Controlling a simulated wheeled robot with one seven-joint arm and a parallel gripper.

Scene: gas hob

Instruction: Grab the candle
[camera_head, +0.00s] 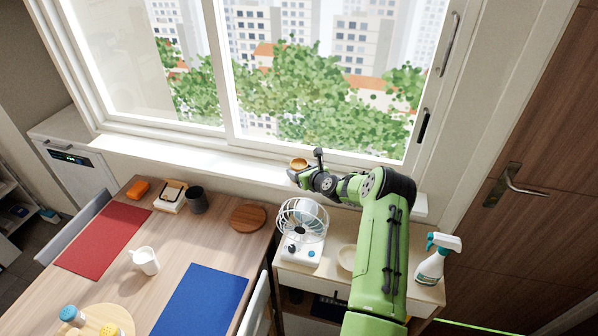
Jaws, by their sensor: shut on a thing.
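The candle (299,163) looks like a small round amber-brown piece. It is at the window sill, right of the picture's middle. My gripper (304,171) is at the candle, reaching in from the right, and is shut on it. The gripper hides part of the candle. I cannot tell whether the candle still touches the sill.
A white fan (301,222) stands on a small cabinet (325,262) just below my gripper. A spray bottle (437,258) stands at the cabinet's right. A wooden table (190,240) with a mug (145,261) and mats is on the left. The window sill (200,167) is clear to the left.

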